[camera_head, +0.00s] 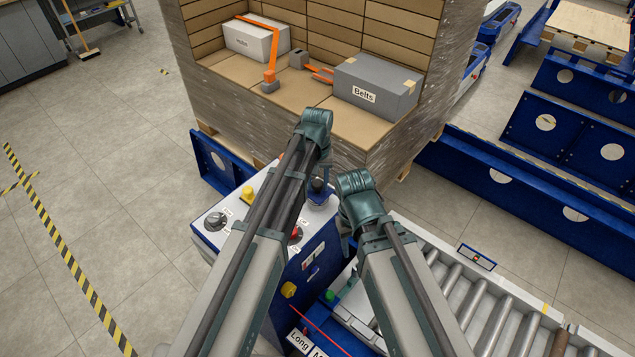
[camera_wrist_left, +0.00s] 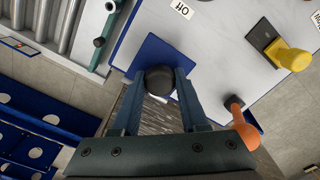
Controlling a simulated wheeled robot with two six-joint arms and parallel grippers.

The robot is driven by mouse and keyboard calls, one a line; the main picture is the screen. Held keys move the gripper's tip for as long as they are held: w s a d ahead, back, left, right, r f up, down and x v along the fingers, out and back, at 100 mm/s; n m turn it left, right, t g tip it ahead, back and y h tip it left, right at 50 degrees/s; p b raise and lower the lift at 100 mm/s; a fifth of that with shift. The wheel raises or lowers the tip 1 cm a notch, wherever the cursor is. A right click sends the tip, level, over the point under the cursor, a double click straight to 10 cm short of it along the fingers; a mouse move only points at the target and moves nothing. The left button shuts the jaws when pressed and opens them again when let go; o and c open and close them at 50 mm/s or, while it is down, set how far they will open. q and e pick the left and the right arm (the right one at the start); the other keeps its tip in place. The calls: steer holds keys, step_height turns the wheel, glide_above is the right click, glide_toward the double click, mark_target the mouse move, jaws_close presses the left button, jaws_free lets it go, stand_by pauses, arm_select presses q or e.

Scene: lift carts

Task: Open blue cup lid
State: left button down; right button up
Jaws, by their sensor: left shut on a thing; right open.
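The small blue cup (camera_head: 319,200) stands at the far right corner of the white-topped console in the head view, with a dark rounded top. My left gripper (camera_head: 322,177) reaches down to it from above. In the left wrist view the left gripper (camera_wrist_left: 158,92) is shut on a dark round cap (camera_wrist_left: 159,78), which appears to be the lid. A flat blue area (camera_wrist_left: 148,52) shows behind the cap; the cup's body is mostly hidden there. My right gripper (camera_head: 345,247) is open and empty, lower and to the right, beside the console.
The console top (camera_head: 228,207) carries a dial (camera_head: 215,221), a yellow knob (camera_head: 248,193) and a red knob (camera_head: 296,233). An orange-tipped lever (camera_wrist_left: 245,130) is close to my left gripper. Behind stands a pallet box with a grey Belts box (camera_head: 375,86). A roller conveyor (camera_head: 480,310) lies right.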

arm_select(q)
steer(key=shift+w, duration=0.1)
steer(key=shift+w+d+r+g+y, duration=0.35)
steer(key=shift+w+g+y, duration=0.15)
steer(key=shift+g, duration=0.1)
steer(key=shift+w+d+g+y, duration=0.25)
steer(key=shift+g+y, duration=0.25)
steer(key=shift+g, duration=0.3)
steer(key=shift+s+r+g+y, duration=0.15)
steer(key=shift+r+g+y, duration=0.15)
steer(key=shift+g, duration=0.1)
steer(key=shift+c, duration=2.1)
jaws_free()
